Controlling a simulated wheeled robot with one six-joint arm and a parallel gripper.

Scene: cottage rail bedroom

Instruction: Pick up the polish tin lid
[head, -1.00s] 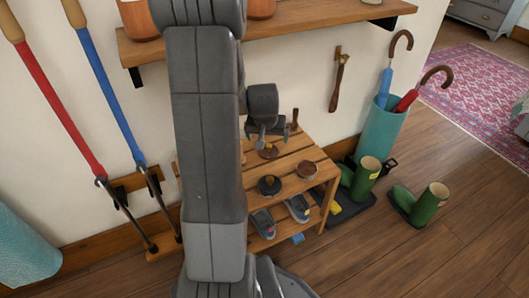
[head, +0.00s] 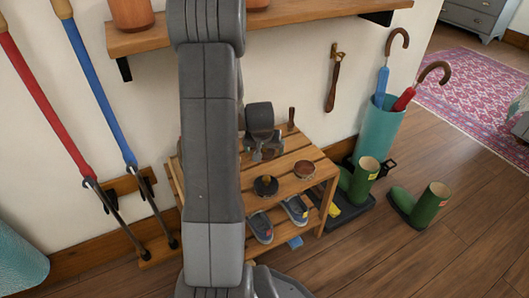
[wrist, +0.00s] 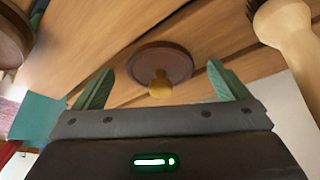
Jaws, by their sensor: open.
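A round brown lid with a brass-coloured knob, seemingly the polish tin lid (wrist: 176,62), lies on the slatted wooden rack (wrist: 110,28). In the wrist view it sits ahead of my gripper (wrist: 160,74), centred between the two green fingers. The fingers are apart with nothing between their pads; contact with the knob does not show. In the head view my gripper (head: 265,154) is low over the rack's back part and hides this lid. A dark round tin or lid with a knob (head: 266,187) and a reddish-brown round tin (head: 304,170) stand nearer the front.
An upright wooden handle (head: 292,117) stands behind my gripper and shows large at the wrist view's right (wrist: 287,28). Shoes (head: 260,227) lie on the lower shelf. A wall shelf (head: 290,23) hangs above. Green boots (head: 364,180) and a teal umbrella stand (head: 377,133) are to the right.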

